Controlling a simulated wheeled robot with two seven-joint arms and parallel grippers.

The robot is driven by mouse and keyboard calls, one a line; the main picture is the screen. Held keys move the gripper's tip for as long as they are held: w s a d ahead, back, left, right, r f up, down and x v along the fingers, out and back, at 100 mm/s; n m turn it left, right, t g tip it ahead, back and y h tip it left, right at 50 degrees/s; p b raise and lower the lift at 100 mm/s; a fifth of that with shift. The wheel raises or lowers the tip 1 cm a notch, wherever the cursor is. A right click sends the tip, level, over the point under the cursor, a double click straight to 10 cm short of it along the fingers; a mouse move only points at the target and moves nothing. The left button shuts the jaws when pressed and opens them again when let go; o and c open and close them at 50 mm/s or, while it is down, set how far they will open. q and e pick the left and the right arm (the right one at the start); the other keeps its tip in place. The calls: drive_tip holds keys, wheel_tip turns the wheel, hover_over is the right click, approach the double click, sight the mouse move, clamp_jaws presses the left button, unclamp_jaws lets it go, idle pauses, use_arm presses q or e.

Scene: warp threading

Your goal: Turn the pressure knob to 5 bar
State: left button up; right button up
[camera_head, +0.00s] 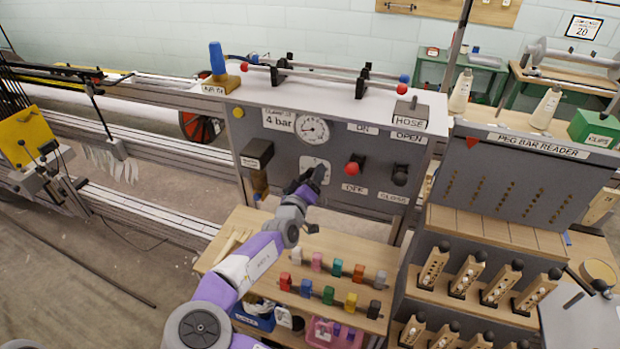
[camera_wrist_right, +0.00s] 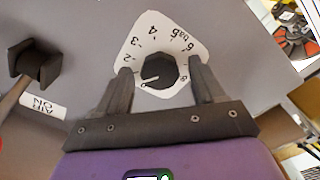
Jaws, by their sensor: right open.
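The pressure knob (camera_wrist_right: 160,72) is a dark, many-sided knob with a white pointer line, set on a white scale plate (camera_wrist_right: 150,28). The pointer is directed toward the lower left of the picture, below the 2 mark; the mark there is hard to read. My right gripper (camera_wrist_right: 162,82) is open, one finger on each side of the knob, with gaps visible. In the head view the right gripper (camera_head: 310,180) is in front of the scale plate (camera_head: 314,163) and hides the knob. The round pressure gauge (camera_head: 313,129) is above, beside a "4 bar" label (camera_head: 279,122). My left gripper is out of view.
A red knob (camera_head: 352,168) and a black knob (camera_head: 400,174) are right of the scale plate on the grey panel (camera_head: 375,146). A black block (camera_head: 257,153) juts out at left. Several coloured pieces sit on the wooden shelf (camera_head: 262,230) below.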

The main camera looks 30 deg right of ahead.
drive_tip(key=c, duration=1.1)
drive_tip(key=shift+o, duration=0.2)
drive_tip(key=shift+m, duration=0.3)
drive_tip(key=shift+s+d+f+m+b, duration=0.1)
drive_tip(key=shift+m+b, duration=2.2)
drive_tip(key=shift+m, duration=4.25)
drive_tip(key=shift+s+d+m+b, duration=0.1)
drive_tip(key=shift+m+b, duration=2.2)
drive_tip(key=shift+m, duration=4.25)
drive_tip(key=shift+a, duration=0.1)
